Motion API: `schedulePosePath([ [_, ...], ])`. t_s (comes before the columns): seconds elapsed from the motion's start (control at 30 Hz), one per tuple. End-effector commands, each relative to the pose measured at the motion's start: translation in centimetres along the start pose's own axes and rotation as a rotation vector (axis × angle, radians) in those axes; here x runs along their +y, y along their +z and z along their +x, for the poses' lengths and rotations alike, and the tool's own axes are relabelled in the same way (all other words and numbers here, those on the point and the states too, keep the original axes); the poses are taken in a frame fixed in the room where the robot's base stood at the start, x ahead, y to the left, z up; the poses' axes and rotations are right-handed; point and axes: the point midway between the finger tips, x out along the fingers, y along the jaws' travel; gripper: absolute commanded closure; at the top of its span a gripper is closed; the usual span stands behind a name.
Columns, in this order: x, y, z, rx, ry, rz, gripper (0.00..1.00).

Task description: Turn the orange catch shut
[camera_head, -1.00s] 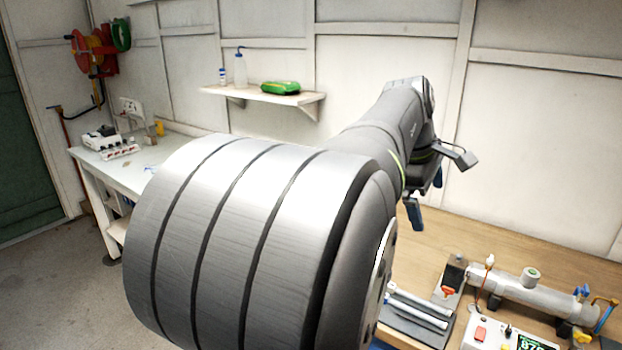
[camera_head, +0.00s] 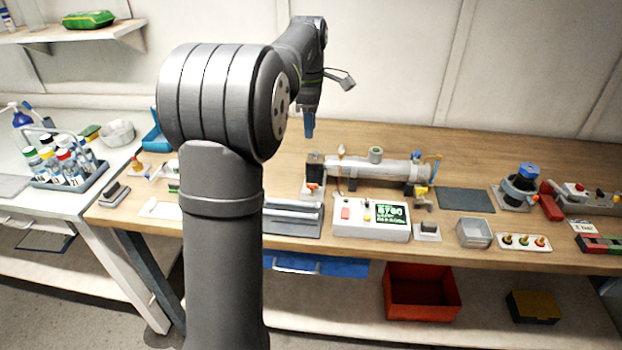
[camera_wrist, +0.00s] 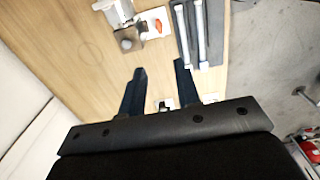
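The reactor (camera_head: 375,171) is a grey cylinder lying across the bench, with a dark block (camera_head: 315,164) at its left end. A small orange-red catch (camera_head: 313,186) sits on a pale mount by that block. The catch also shows in the wrist view (camera_wrist: 158,25), beyond my fingertips and beside a grey block (camera_wrist: 127,38). Its exact angle is too small to tell. My gripper (camera_head: 309,128) hangs above the bench, behind and left of the reactor. In the wrist view its two dark blue fingers (camera_wrist: 160,68) are apart, with nothing between them.
A dark mat with pale tubes (camera_head: 291,216) lies left of the control box (camera_head: 371,219), which has a green display. A grey bin (camera_head: 474,232) and a lamp tray (camera_head: 523,242) stand to the right. Bare bench surrounds the area below my gripper.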

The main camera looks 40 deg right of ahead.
Motion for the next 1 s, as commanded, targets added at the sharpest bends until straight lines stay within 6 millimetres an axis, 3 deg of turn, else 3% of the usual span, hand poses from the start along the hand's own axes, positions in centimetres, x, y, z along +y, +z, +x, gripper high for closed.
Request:
schedulePosePath([
  [0.27,0.5,0.5,2.2,0.016,-0.02,-0.003,0.7],
  [0.8,0.2,0.3,13.6,0.015,-0.019,-0.003,0.7],
  [1.0,0.2,0.3,16.7,0.014,-0.017,-0.002,0.7],
])
